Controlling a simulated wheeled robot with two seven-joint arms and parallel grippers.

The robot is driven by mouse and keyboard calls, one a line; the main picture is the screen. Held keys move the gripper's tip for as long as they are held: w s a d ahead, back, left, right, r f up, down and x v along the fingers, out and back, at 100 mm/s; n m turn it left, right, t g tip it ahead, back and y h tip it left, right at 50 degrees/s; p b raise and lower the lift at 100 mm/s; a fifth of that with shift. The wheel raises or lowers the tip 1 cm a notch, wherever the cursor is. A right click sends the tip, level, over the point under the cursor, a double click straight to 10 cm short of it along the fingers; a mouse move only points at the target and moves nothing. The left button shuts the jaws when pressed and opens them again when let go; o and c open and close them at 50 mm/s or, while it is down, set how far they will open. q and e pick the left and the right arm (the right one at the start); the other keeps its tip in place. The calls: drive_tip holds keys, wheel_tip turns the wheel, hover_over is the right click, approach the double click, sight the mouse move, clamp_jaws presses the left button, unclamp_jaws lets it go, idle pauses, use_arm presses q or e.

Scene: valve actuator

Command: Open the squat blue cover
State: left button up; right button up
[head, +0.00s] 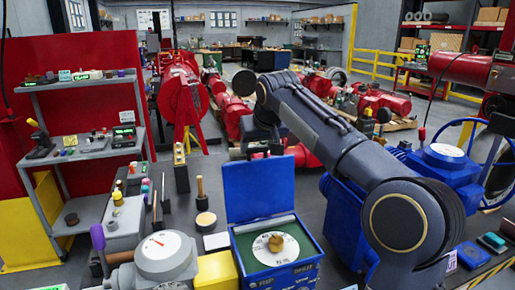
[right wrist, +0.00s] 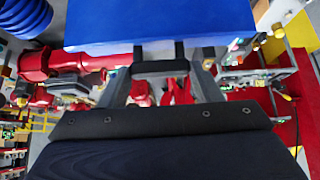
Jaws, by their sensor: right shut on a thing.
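The squat blue cover (head: 258,192) stands about upright at the back edge of its blue box (head: 277,271), so the box is open. Inside the box, a green panel with a white disc and a brass-coloured knob (head: 276,243) shows. My right gripper (head: 263,156) is at the cover's top edge, shut on it. In the right wrist view my right gripper's fingers (right wrist: 160,50) meet the blue cover (right wrist: 160,20), which fills the upper middle. The fingertips are partly hidden. My left gripper is in neither view.
A grey round gauge housing (head: 165,256) and a yellow block (head: 216,270) stand left of the box. A blue valve actuator with a handwheel (head: 446,157) stands at the right, behind my right arm. Grey shelves (head: 85,148) are at the left.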

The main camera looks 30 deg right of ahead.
drive_tip(key=shift+r, duration=0.1)
drive_tip(key=o, duration=1.4)
drive_tip(key=shift+v, duration=3.85)
